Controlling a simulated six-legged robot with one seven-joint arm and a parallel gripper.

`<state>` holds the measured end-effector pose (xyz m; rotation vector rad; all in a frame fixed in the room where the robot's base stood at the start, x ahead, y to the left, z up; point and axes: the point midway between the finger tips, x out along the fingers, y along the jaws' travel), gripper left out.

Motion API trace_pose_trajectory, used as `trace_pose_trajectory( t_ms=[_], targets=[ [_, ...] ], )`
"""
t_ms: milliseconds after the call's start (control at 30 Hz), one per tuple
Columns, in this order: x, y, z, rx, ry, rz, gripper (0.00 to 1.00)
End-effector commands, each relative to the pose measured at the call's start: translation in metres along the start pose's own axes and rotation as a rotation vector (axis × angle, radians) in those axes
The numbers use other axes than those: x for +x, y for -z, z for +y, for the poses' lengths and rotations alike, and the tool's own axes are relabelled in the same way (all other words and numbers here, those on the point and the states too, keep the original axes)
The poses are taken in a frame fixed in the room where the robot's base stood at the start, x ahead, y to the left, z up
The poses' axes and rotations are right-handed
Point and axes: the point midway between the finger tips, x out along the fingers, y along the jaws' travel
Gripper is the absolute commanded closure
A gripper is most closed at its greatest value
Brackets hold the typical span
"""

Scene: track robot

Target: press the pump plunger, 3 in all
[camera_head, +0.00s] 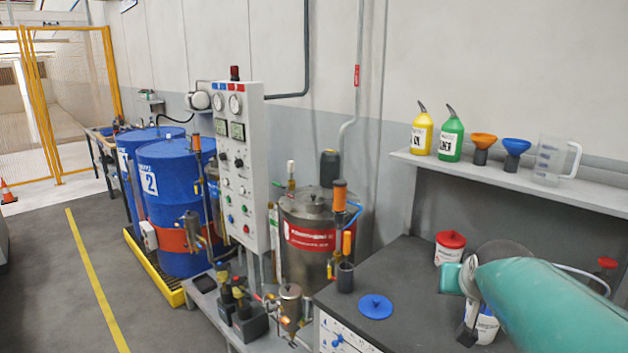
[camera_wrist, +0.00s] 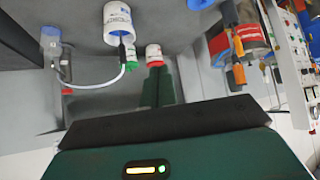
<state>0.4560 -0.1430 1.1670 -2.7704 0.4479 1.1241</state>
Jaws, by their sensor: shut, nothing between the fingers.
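I cannot tell for sure which part is the task's plunger. My gripper (camera_head: 466,335) is over the right part of the dark bench in the head view, partly hidden by my teal arm. In the wrist view my gripper (camera_wrist: 158,72) shows as shut teal fingers, empty, close to a white jar with a red lid (camera_wrist: 153,52). No contact with a pump is visible.
The dark bench (camera_head: 395,270) carries a blue lid (camera_head: 376,306), a red-lidded tub (camera_head: 449,247) and a white container (camera_head: 483,325). A white hose (camera_wrist: 100,84) curves in the wrist view. The shelf (camera_head: 480,174) holds bottles, funnels and a jug. A control panel (camera_head: 237,165) stands left.

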Motion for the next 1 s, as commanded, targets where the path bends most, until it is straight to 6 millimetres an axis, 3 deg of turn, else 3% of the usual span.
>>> trace_pose_trajectory(
  t_ms=[33, 200, 300, 433, 567, 1000],
  targets=[
    [-0.018, -0.02, -0.019, -0.032, 0.032, -0.03, 1.0],
    [-0.064, -0.096, -0.061, -0.134, 0.118, -0.158, 1.0],
    [-0.086, -0.137, -0.075, -0.19, 0.157, -0.225, 1.0],
    [-0.102, -0.173, -0.082, -0.24, 0.186, -0.284, 1.0],
    [-0.107, -0.185, -0.083, -0.257, 0.195, -0.306, 1.0],
    [-0.107, -0.185, -0.083, -0.256, 0.194, -0.306, 1.0]
  ],
)
